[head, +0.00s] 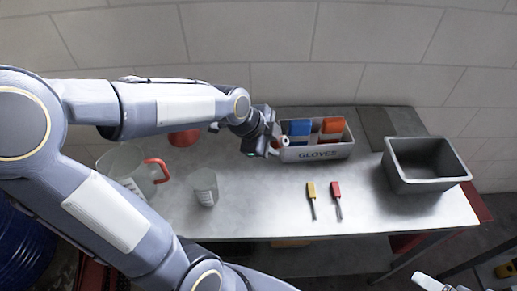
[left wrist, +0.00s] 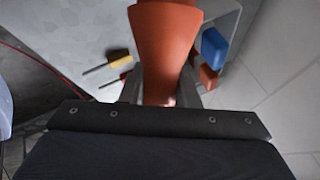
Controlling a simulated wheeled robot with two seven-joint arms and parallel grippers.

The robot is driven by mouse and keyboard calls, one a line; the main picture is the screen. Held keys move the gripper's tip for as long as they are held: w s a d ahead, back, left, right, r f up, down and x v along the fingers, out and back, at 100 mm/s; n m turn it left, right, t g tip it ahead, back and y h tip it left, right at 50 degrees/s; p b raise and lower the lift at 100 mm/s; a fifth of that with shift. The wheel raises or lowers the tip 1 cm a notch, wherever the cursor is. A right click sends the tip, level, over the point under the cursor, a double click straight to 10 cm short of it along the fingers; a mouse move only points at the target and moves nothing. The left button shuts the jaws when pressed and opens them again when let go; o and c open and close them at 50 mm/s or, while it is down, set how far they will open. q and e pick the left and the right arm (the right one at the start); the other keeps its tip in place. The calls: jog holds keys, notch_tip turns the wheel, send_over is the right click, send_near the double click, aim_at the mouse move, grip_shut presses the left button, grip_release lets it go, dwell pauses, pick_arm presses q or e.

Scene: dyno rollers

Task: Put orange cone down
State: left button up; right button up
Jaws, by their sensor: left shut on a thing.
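My left gripper (head: 271,144) is at the left end of the glove box, above the back of the table. In the left wrist view its fingers are shut on the orange cone (left wrist: 165,35), gripping its narrow end, with the wider part pointing away. In the head view the cone is mostly hidden by the gripper; a small red and white bit shows beside the fingers. I cannot tell whether the cone touches the table. The right gripper does not show.
The grey box marked GLOVES (head: 318,153) holds blue (head: 300,128) and orange (head: 332,127) items. A grey bin (head: 427,186) stands right. Yellow (head: 311,190) and red (head: 336,189) tools lie in front. A beaker (head: 204,187) and red-handled jug (head: 156,172) stand left.

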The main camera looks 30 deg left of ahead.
pick_arm(q)
jog(key=shift+w+a+f+b, duration=0.35)
jog(key=shift+w+a+f, duration=0.35)
jog(key=shift+a+f, duration=0.7)
jog(key=shift+w+a+f+b, duration=0.3)
jog(key=shift+w+a+f, duration=0.5)
jog(key=shift+f, duration=1.25)
jog(key=shift+w+a+f+b, duration=0.35)
jog(key=shift+w+a+f, duration=0.3)
jog(key=shift+a+f, duration=0.8)
jog(key=shift+d+f, duration=0.3)
jog(key=shift+f, duration=0.05)
jog(key=shift+f+b, duration=0.1)
jog(key=shift+b, duration=0.2)
jog(key=o, duration=1)
